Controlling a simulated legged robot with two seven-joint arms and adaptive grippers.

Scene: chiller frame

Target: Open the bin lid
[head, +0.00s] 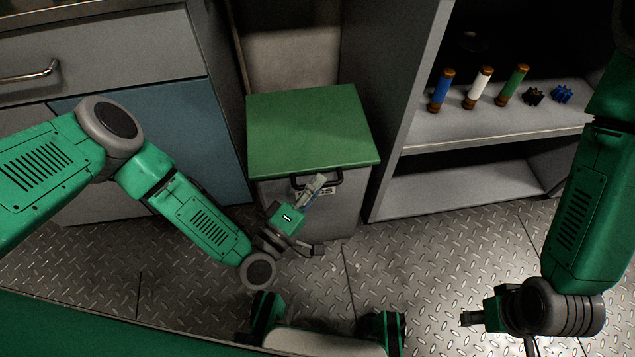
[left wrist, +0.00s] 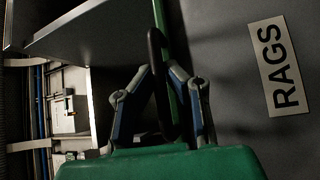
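The bin (head: 340,215) is a grey box with a flat green lid (head: 312,128), which lies down on it. A black handle (head: 338,179) is at the lid's front edge. My left gripper (head: 318,182) is at this handle, in front of the bin. In the left wrist view, the fingers of my left gripper (left wrist: 162,72) stand on both sides of the black handle (left wrist: 156,50) and look closed on it. The RAGS label (left wrist: 275,65) shows on the bin front. My right gripper (head: 468,318) is low at the right, away from the bin; its finger opening is unclear.
A grey shelf unit (head: 480,128) stands right of the bin, with blue, white and green cylinders and small gears on it. A drawer cabinet (head: 120,50) stands to the left. The metal tread floor (head: 440,250) in front is mostly clear.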

